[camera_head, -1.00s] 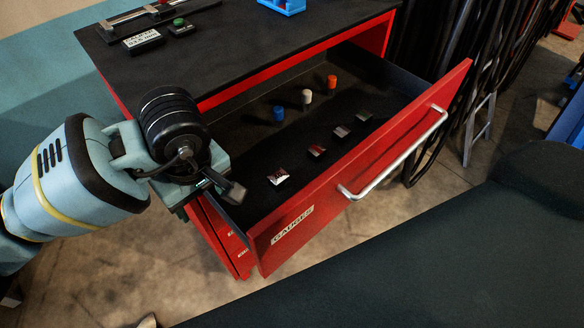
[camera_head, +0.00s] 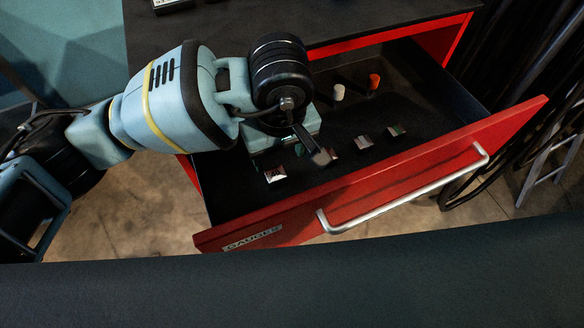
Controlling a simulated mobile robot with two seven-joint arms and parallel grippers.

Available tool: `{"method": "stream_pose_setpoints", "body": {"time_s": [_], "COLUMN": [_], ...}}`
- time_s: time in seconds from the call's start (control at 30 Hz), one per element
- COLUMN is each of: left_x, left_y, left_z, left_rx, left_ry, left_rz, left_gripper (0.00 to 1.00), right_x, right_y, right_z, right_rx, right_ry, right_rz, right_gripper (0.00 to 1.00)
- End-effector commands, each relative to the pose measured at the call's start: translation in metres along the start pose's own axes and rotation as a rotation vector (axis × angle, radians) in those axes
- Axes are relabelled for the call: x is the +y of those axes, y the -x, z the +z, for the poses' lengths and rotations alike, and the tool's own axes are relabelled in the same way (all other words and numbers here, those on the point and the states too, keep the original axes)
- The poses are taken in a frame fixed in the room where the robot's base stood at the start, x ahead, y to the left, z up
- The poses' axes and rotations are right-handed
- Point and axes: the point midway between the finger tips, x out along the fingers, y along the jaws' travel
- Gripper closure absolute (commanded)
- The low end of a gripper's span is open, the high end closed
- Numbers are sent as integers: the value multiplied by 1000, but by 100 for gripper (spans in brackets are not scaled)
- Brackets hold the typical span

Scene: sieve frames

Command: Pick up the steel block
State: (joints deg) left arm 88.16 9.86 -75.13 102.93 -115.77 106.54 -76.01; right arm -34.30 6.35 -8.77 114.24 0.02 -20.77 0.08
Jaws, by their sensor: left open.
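Several small shiny blocks lie in a row on the dark floor of the open red drawer (camera_head: 420,158). The nearest-left block (camera_head: 275,174) looks silvery. Two more blocks, a middle one (camera_head: 363,142) and a right one (camera_head: 396,131), lie farther right, and another is partly hidden by my finger. I cannot tell for certain which is the steel block. My left gripper (camera_head: 308,152) is open and empty above the drawer's left part, close to the row, with its fingers pointing down to the right. My right gripper is out of view.
A white cylinder (camera_head: 338,92) and an orange cylinder (camera_head: 374,82) stand behind the blocks. The drawer front has a silver handle (camera_head: 400,196) and a label. A black cabinet top (camera_head: 350,22) lies behind. The drawer's right part is clear.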

Motion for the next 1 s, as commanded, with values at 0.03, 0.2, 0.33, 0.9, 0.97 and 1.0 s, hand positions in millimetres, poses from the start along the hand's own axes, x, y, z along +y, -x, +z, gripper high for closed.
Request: {"method": "stream_pose_setpoints", "body": {"time_s": [0.03,0.2,0.33,0.9,0.97,1.0], "left_x": [0,0,0,-6,-8,-7], "left_y": [0,0,-5,-50,-59,-64], "left_z": [0,0,1,-3,-3,-3], "left_rx": [0,0,-2,-1,-2,-2], "left_ry": [0,-1,0,2,1,0], "left_rz": [0,0,0,-2,-2,-1], "left_gripper": [38,38,38,38,38,38], "right_x": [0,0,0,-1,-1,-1], "right_y": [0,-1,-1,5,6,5], "right_z": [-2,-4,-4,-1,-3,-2], "right_rx": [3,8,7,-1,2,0], "right_ry": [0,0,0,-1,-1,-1], "right_rz": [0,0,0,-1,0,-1], "right_gripper": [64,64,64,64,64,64]}}
